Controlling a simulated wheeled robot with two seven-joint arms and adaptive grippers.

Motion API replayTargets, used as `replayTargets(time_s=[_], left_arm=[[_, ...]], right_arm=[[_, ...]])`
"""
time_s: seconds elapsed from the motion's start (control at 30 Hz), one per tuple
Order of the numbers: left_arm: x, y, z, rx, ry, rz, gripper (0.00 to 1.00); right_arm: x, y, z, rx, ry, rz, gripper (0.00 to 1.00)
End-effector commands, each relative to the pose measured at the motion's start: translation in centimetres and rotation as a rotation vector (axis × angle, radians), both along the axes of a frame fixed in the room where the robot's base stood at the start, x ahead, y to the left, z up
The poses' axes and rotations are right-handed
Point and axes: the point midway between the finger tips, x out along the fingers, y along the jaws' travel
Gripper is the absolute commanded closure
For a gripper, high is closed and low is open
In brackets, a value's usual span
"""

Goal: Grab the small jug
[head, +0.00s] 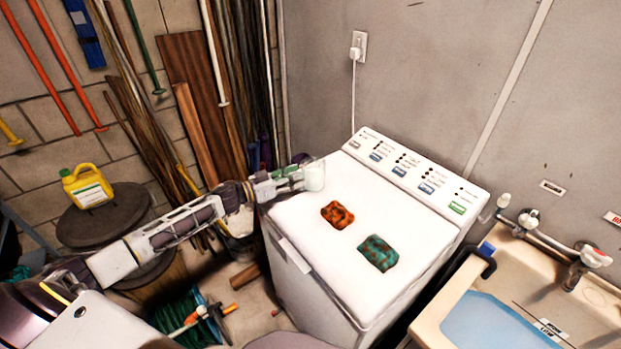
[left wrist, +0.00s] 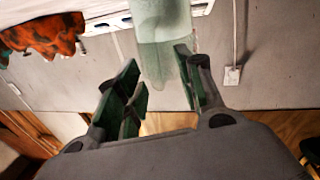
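The small jug (head: 315,176) is pale and translucent. It stands at the far left corner of the white washer top (head: 300,215). In the left wrist view the jug (left wrist: 162,45) reaches in at the tips of my left gripper (left wrist: 158,65), with a green-padded finger on either side. The fingers are apart, and I cannot tell whether either touches the jug. In the head view my left gripper (head: 288,178) comes level from the left, right beside the jug. My right gripper is not in view.
An orange cloth (head: 338,214) and a green-brown cloth (head: 378,252) lie on the washer top. The raised control panel (head: 410,170) runs along its back. A sink (head: 520,310) stands at right. A yellow can (head: 87,187) and leaning boards are at left.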

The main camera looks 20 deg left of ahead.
Motion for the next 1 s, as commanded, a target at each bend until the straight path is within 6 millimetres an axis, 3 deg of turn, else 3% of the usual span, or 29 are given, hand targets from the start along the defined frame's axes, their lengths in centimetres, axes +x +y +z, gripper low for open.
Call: replayTargets(time_s=[0.5, 0.8, 1.0], left_arm=[[0.07, -0.07, -0.05, 0.001, 0.000, 0.000, 0.63], [0.07, -0.07, -0.05, 0.001, 0.000, 0.000, 1.00], [0.06, -0.08, -0.08, 0.001, 0.001, 0.000, 1.00]], right_arm=[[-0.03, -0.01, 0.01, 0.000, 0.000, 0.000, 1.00], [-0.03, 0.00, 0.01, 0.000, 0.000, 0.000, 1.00], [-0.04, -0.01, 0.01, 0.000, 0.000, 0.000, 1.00]])
